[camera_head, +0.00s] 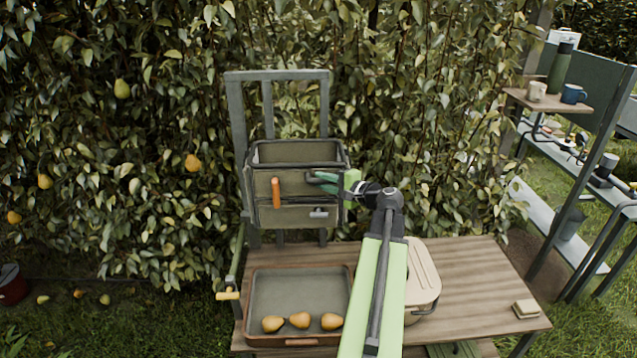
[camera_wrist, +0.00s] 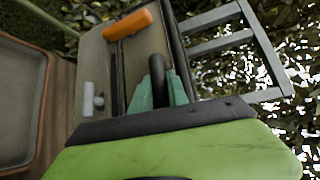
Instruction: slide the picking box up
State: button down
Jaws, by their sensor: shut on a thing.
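The picking box (camera_head: 286,212) is an olive-grey, open-topped box hung against an upright grey frame (camera_head: 237,110) by the hedge. Its front bears an orange handle (camera_head: 276,192), a small grey latch (camera_head: 319,213) and a dark handle on the right. My gripper (camera_head: 322,182) reaches the box's front right from the right side. In the wrist view my gripper (camera_wrist: 162,88) has its teal fingers closed around the dark looped handle (camera_wrist: 156,66). The orange handle (camera_wrist: 128,24) and grey latch (camera_wrist: 90,99) show beside it. The box's inside is mostly hidden.
Below the box, a wooden table (camera_head: 470,270) carries a tray (camera_head: 262,338) with three pears (camera_head: 299,320) and a beige lidded box (camera_head: 424,275). A yellow-handled lever (camera_head: 228,295) is at the table's left. Shelves (camera_head: 535,205) stand at right.

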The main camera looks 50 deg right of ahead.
jog(key=shift+d+r, duration=0.2)
jog(key=shift+d, duration=0.1)
jog(key=c, duration=1.7)
grip_release()
jog(key=o, duration=0.4)
jog(key=shift+s+r, duration=0.1)
jog(key=shift+s, duration=0.2)
jog(key=shift+w+a, duration=0.1)
jog(key=shift+w, duration=0.1)
jog(key=s+r+p, duration=0.2)
jog(key=s, duration=1.5)
jog(key=shift+s+a+r, duration=0.15)
